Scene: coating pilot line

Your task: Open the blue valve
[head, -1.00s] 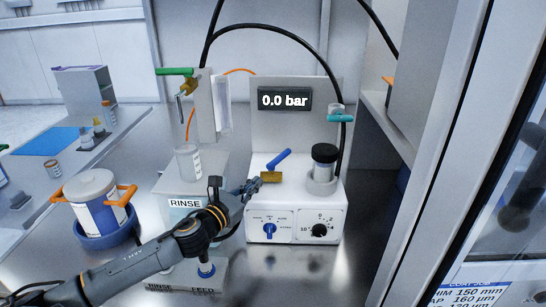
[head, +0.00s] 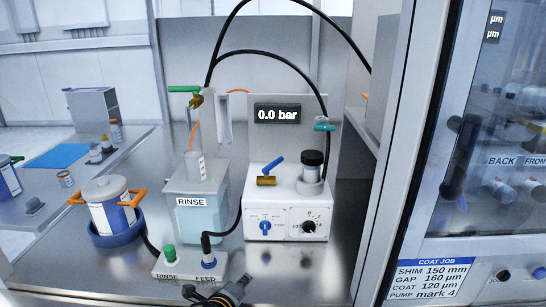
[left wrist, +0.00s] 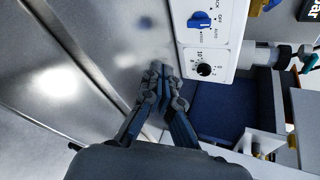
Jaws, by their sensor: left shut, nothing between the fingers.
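The blue valve (head: 272,167) has a blue lever on a brass body and sits on top of the white pump unit (head: 288,200). Its lever slants up to the right from the body. The display (head: 278,114) behind it reads 0.0 bar. My left gripper (head: 242,284) is at the bottom edge of the head view, in front of and below the unit, clear of the valve. In the left wrist view the left gripper (left wrist: 160,72) is shut and empty beside the unit's front panel (left wrist: 212,45). My right gripper is not in view.
The front panel has a blue selector knob (head: 266,227) and a black dial (head: 309,226). A RINSE container (head: 196,222) stands left, with a green-handled valve (head: 184,89) above. A teal-handled valve (head: 324,127) is at right. The hose base (head: 190,265) stands near the gripper. A lidded pot (head: 110,208) is left.

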